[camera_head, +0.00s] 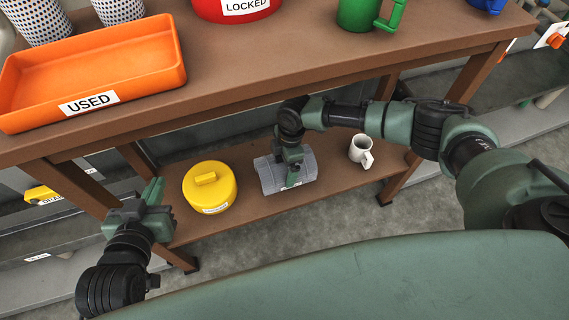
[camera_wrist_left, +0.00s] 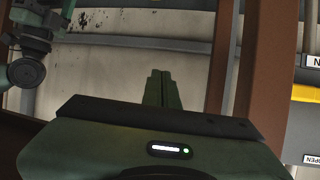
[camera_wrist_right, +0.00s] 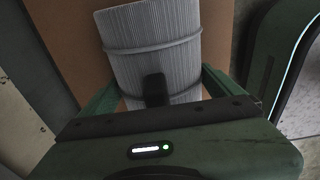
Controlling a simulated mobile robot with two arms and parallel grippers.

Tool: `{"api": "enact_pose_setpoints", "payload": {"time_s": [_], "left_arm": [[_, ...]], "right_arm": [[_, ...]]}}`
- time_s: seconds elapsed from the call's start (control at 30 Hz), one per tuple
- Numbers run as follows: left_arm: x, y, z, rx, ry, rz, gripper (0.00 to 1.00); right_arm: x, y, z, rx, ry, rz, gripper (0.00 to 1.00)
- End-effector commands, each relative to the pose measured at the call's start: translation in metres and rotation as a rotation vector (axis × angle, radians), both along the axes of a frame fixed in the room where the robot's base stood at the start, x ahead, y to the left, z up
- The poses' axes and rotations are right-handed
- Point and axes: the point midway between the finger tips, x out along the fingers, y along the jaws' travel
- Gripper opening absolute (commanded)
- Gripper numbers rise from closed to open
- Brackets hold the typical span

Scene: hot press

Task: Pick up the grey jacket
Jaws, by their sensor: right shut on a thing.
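The grey jacket (camera_head: 302,166) is a ribbed, half-round grey shell at the lower shelf, between the yellow lidded pot and the white mug. My right gripper (camera_head: 292,178) comes down on it from above. In the right wrist view the jacket (camera_wrist_right: 150,40) lies between the two fingers of the right gripper (camera_wrist_right: 158,92), which is shut on it; a dark knob shows on its near part. I cannot tell whether it touches the shelf. My left gripper (camera_head: 153,190) is empty at the table's left end; in the left wrist view its fingers (camera_wrist_left: 161,88) are together.
The yellow pot (camera_head: 210,188) stands left of the jacket and the white mug (camera_head: 361,152) right of it on the lower shelf (camera_head: 250,212). The tabletop (camera_head: 270,50) overhangs behind them, with an orange USED tray (camera_head: 130,60), a red LOCKED container (camera_head: 236,8) and a green mug (camera_head: 357,14).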

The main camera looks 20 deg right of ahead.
Motion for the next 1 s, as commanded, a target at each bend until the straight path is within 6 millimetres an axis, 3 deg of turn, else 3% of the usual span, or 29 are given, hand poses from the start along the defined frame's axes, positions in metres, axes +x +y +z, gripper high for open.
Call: {"api": "enact_pose_setpoints", "payload": {"time_s": [0.27,0.4,0.7,0.9,1.0], "left_arm": [[-0.024,0.011,-0.026,0.042,0.177,0.014,0.00],[-0.055,0.023,-0.050,0.083,0.364,0.027,0.00],[-0.151,0.053,-0.083,0.176,0.814,0.062,0.00],[-0.147,0.051,-0.066,0.173,0.798,0.060,0.00],[-0.144,0.051,-0.075,0.173,0.804,0.059,0.00]], "right_arm": [[0.001,0.000,0.019,0.001,-0.002,0.001,0.46],[0.001,0.000,0.040,0.002,-0.003,0.000,0.46],[-0.065,-0.003,0.037,0.001,0.003,0.002,0.46],[-0.126,-0.004,0.038,0.002,0.003,0.002,0.46],[-0.147,-0.005,0.036,0.001,0.002,0.001,0.46]]}}
